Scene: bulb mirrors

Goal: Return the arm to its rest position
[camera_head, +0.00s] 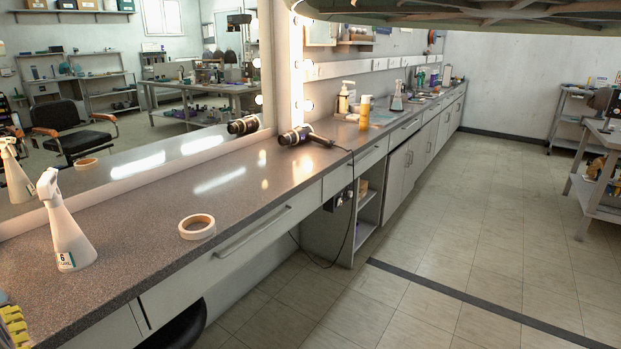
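My gripper and arm do not show clearly in the head view, so I cannot tell how the arm is posed or whether it holds anything. A yellow ribbed thing (14,328) is cut off at the lower left edge, and I cannot tell what it is.
A white spray bottle (64,222), a tape roll (196,227) and a hair dryer (307,137) lie or stand on the long grey counter (160,240) below the mirror (130,100). A black round seat (180,330) is under its front edge.

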